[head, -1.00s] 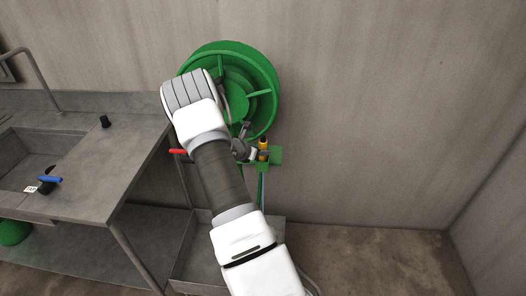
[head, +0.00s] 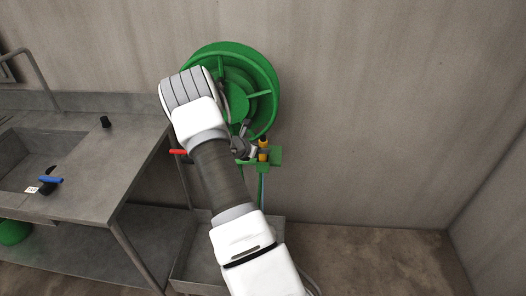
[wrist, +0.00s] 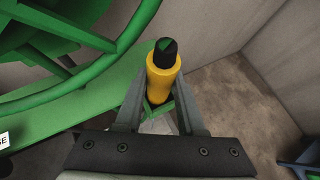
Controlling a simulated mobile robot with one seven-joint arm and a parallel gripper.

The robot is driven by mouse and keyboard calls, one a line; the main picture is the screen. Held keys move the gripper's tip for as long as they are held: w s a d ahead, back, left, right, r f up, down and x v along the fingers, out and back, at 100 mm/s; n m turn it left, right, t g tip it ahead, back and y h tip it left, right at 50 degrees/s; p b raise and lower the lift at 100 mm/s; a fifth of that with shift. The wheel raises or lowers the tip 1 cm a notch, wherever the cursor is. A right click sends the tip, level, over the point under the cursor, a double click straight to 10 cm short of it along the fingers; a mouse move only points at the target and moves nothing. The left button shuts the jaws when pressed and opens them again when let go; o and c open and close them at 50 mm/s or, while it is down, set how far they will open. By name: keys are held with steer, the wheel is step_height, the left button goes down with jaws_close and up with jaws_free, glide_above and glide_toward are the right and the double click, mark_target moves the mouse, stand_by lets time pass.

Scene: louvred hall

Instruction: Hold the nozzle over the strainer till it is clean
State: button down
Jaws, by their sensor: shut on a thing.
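The nozzle (wrist: 164,75), a yellow body with a black tip, stands upright between my fingers in the wrist view. In the head view the nozzle (head: 263,151) shows as a small yellow and black piece at the green holder below the hose reel. My gripper (wrist: 161,92) is shut on the nozzle, one finger on each side. In the head view my gripper (head: 256,151) is partly hidden by my arm. The nozzle's lower end is hidden, so I cannot tell whether it is clear of the holder. I cannot make out a strainer in either view.
The green hose reel (head: 266,83) is on the wall behind my arm. A grey counter (head: 119,163) with a sink (head: 30,160) stands at the left. A red handle (head: 179,152) sticks out beside my arm. The floor at the right (head: 380,262) is clear.

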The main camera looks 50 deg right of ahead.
step_height(320, 180, up, 10)
steer(key=p, duration=0.5)
steer(key=shift+f+p, duration=0.1)
steer(key=shift+p, duration=0.2)
steer(key=shift+f, duration=0.1)
